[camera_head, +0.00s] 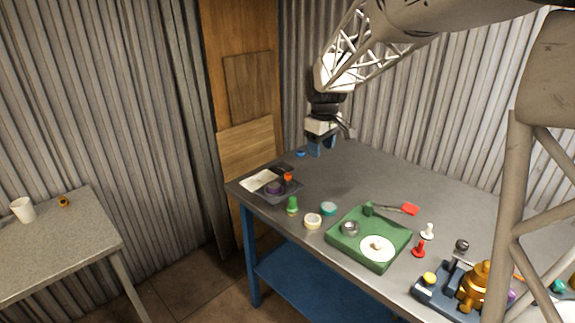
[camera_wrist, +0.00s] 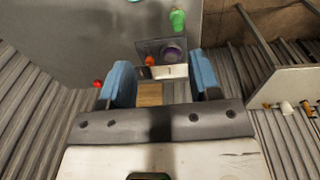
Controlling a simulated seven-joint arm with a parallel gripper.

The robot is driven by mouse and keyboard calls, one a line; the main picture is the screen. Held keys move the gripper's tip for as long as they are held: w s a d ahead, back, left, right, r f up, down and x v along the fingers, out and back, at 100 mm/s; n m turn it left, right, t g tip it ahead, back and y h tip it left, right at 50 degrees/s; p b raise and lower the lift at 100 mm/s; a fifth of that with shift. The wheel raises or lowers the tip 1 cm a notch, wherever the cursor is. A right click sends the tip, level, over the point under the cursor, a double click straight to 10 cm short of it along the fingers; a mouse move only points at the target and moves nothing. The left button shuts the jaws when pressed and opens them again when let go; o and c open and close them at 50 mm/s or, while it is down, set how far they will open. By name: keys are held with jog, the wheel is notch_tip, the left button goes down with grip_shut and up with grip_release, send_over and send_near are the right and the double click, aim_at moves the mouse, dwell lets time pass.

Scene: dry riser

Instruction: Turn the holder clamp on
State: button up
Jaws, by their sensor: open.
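No part is clearly marked as the holder clamp. One candidate is a dark fixture (camera_head: 272,187) at the table's far left corner, with a white plate, an orange-red knob (camera_head: 288,177) and a purple round part (camera_head: 274,188). Another is a dark blue base (camera_head: 440,297) carrying a gold fitting (camera_head: 474,285) at the front right. My gripper (camera_head: 321,147) is open and empty, with blue fingers, above the table's back left area and apart from both. In the wrist view, the fixture (camera_wrist: 148,47) shows beyond and between the open fingers (camera_wrist: 160,62), with its orange-red knob and purple part visible.
A green tray (camera_head: 341,246) holds a metal ring and white disc. Near it are a green bottle (camera_head: 292,206), a cream roll (camera_head: 313,221), a teal disc (camera_head: 328,209) and red (camera_head: 419,249) and white (camera_head: 428,231) pieces. The table's back middle is clear.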

jog(key=w+a+f+n, duration=0.35)
jog(key=w+f, duration=0.25)
jog(key=w, duration=0.6)
jog(key=n+g, duration=0.1)
jog(key=n, duration=0.1)
send_over(288, 174)
jog(key=f, duration=0.9)
jog(key=shift+s+d, duration=0.1)
jog(key=shift+s, duration=0.1)
jog(key=shift+w+f, duration=0.15)
jog(key=shift+f, duration=0.1)
jog(key=shift+f, duration=3.85)
jog(key=shift+c, duration=0.3)
jog(key=c, duration=0.9)
jog(key=shift+o, duration=0.2)
